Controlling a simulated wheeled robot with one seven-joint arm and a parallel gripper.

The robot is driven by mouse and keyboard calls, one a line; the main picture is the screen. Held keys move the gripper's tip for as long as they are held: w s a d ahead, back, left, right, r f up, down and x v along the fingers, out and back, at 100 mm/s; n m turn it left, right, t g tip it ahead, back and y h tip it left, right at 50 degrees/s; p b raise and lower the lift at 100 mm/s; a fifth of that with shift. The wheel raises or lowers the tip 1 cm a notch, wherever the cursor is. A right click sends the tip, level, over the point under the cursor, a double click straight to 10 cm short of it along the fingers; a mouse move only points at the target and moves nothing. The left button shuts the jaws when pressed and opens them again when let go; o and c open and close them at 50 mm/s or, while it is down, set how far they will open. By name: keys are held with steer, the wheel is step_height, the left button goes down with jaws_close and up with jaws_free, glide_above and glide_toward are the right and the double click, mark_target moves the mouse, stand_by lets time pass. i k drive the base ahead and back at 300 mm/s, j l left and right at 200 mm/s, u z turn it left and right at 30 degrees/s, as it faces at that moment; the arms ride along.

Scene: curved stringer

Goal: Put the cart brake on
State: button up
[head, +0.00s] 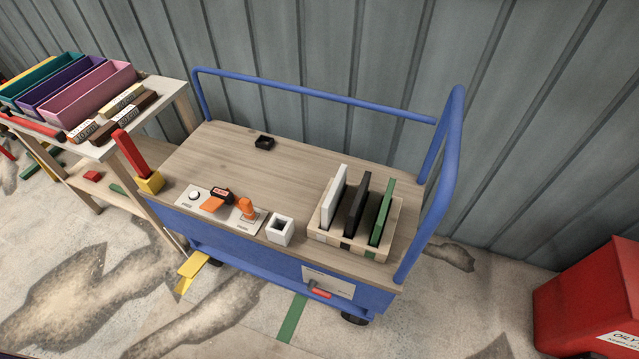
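The blue cart (240,245) stands in the middle with a wooden top and blue rails at the back and right. At its left front corner a red lever (131,152) rises from a yellow block (150,183), tilted to the left. A yellow pedal (193,265) sticks out low at the front left. A plate on the front right carries a red handle (321,293) lying nearly level. I cannot tell for certain which of these is the brake. My gripper is not in view.
The top holds a switch plate (185,204) with an orange knob (246,208), a white square holder (280,230), a rack (396,235) with upright panels and a small black tray (264,143). A side table stands left, a red bin (590,300) right. Floor in front is clear.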

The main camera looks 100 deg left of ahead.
mark_target(310, 286)
steer(key=u, duration=1.95)
